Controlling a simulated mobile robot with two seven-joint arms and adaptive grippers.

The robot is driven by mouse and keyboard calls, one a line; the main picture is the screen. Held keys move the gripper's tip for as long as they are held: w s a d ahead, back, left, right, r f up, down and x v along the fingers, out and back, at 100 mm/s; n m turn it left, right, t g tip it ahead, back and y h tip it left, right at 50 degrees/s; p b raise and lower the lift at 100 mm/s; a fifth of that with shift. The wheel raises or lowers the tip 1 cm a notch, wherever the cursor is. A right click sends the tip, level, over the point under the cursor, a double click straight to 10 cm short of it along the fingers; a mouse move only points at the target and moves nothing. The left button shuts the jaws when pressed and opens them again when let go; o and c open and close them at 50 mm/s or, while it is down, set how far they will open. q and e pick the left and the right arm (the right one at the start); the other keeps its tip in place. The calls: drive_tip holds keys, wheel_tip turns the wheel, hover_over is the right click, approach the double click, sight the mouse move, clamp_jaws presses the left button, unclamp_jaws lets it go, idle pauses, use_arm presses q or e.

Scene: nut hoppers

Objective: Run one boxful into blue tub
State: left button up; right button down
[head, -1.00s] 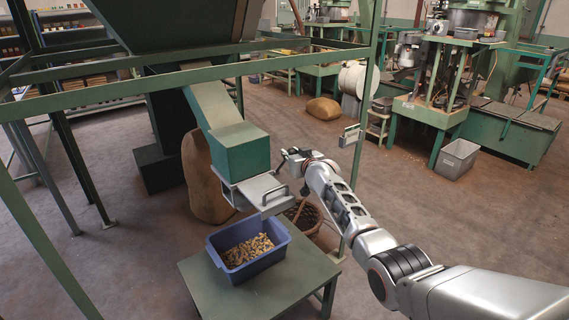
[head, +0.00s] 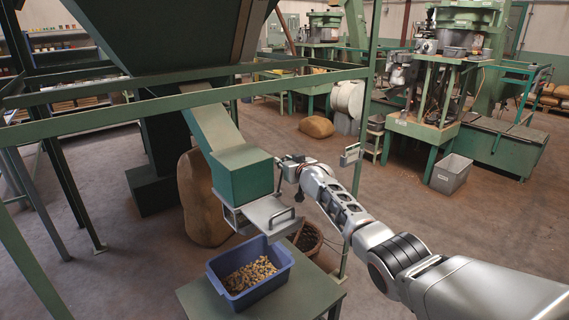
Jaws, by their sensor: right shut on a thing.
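The blue tub (head: 279,281) stands on a low green table (head: 312,294) and holds many small brass-coloured pieces. The green box (head: 243,178) hangs at the lower end of the hopper's chute (head: 214,129), above the tub. A grey metal slide (head: 262,214) with a bar handle (head: 282,219) sticks out under the box toward the front right. My right gripper (head: 282,172) is at the right side of the box, above the slide. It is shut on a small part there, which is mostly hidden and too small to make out. My left gripper is out of view.
The green frame rail (head: 185,100) crosses in front of the hopper (head: 165,35), and a post (head: 362,170) stands behind my right arm. A brown sack (head: 203,200) and a dark basket (head: 308,238) stand near the table. Open floor lies to the right.

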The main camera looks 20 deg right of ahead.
drive_tip(key=shift+a+r, duration=0.1)
drive_tip(key=shift+a, duration=0.05)
drive_tip(key=c, duration=1.8)
unclamp_jaws()
drive_tip(key=shift+o, duration=0.2)
drive_tip(key=shift+s, duration=0.15)
drive_tip(key=shift+s, duration=0.45)
drive_tip(key=v, duration=1)
drive_tip(key=shift+s, duration=0.35)
drive_tip(key=shift+r, duration=0.1)
